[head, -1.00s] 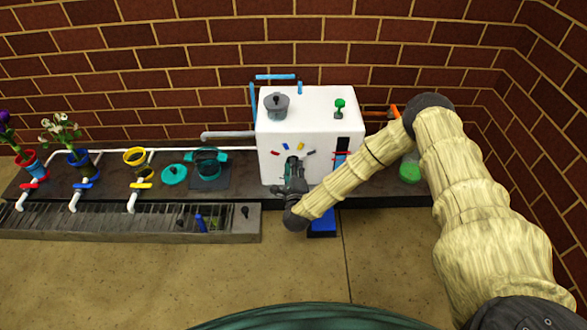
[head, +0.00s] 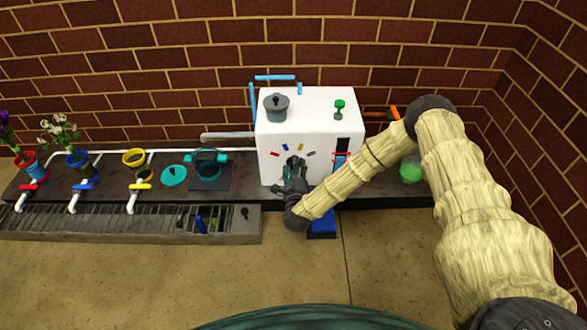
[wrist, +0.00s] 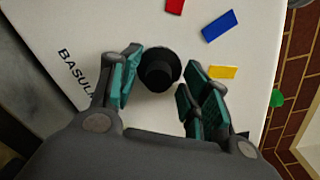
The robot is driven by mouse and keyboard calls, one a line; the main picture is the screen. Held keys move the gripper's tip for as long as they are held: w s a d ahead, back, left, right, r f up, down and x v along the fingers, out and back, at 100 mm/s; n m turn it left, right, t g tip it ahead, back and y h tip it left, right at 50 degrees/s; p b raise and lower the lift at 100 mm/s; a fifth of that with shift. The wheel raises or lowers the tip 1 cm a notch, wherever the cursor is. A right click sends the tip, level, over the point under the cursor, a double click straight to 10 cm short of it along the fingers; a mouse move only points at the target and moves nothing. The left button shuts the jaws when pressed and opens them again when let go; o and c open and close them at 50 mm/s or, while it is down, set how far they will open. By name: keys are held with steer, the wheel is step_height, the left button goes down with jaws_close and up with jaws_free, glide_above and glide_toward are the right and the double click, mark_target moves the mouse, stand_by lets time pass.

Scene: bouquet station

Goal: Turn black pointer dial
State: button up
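The black pointer dial (wrist: 158,70) is a round dark knob on the front of the white box (head: 308,119). In the wrist view it lies between the spread fingertips of my gripper (wrist: 161,83). The teal-padded fingers flank it left and right, with the left one close to its edge; I cannot tell whether either touches. In the head view my gripper (head: 295,163) is in front of the panel and hides the dial. Red (wrist: 175,5), blue (wrist: 219,25) and yellow (wrist: 222,72) marks lie around the dial. Its pointer direction is not clear.
A grey pot (head: 276,107) and a green-topped item (head: 340,109) stand on the box. A green flask (head: 410,170) stands right, behind my arm. The floor in front is mostly clear.

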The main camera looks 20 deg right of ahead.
steer(key=shift+s+a, duration=0.1)
steer(key=shift+s, duration=0.1)
steer(key=v, duration=1.1)
steer(key=shift+s, duration=0.35)
steer(key=shift+a, duration=0.15)
steer(key=s+a+f+n+g+y, duration=0.4)
steer(key=s+a+n, duration=0.1)
steer(key=s+n, duration=0.2)
steer(key=s+a+f+n+g+y, duration=0.3)
steer(key=s+a+f+n, duration=0.2)
steer(key=s+n, duration=0.25)
steer(key=s+d+r+n+g+h, duration=0.1)
steer(key=s+d+n+g, duration=0.45)
steer(key=s, duration=0.55)
steer(key=s+d+n+g+h, duration=0.1)
steer(key=s+d+n+g, duration=0.3)
steer(key=s+d+n, duration=0.55)
step_height(320, 180, up, 39)
steer(key=s+a+m+p, duration=0.2)
steer(key=p, duration=3.6)
steer(key=shift+s+f, duration=0.2)
steer(key=shift+s, duration=0.05)
